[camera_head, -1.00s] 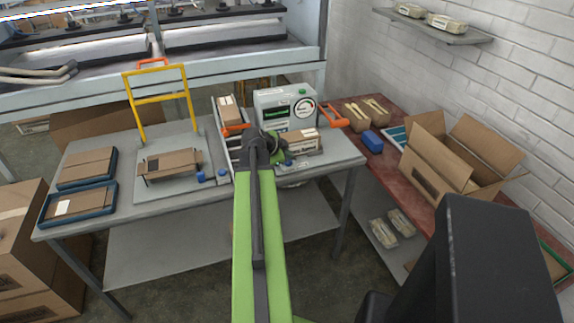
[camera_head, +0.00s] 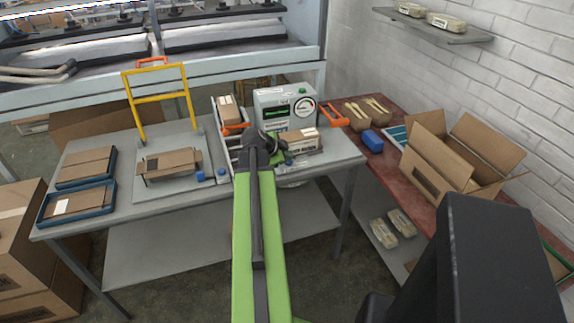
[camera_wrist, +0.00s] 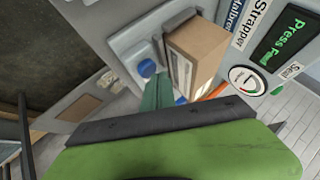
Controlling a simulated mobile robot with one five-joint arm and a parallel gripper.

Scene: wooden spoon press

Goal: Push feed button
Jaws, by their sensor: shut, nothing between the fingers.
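The strapper machine (camera_head: 285,106) stands at the back of the grey table, with a dial and a dark display. In the wrist view, its display (camera_wrist: 285,38) reads "Press Feed" in green. A round blue button (camera_wrist: 146,68) sits on a pale plate beside a brown carton (camera_wrist: 195,55); a second blue part (camera_wrist: 180,100) is partly hidden. No label on either is readable, so I cannot tell which is the feed button. My gripper (camera_head: 276,150) is shut and empty, in front of the machine near the carton. In the wrist view, its teal fingers (camera_wrist: 158,92) appear just below the blue button; contact is unclear.
Blue trays (camera_head: 80,203) lie farther left. An orange handle (camera_head: 333,116) is right of the machine. An open carton (camera_head: 450,160) stands on the red bench.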

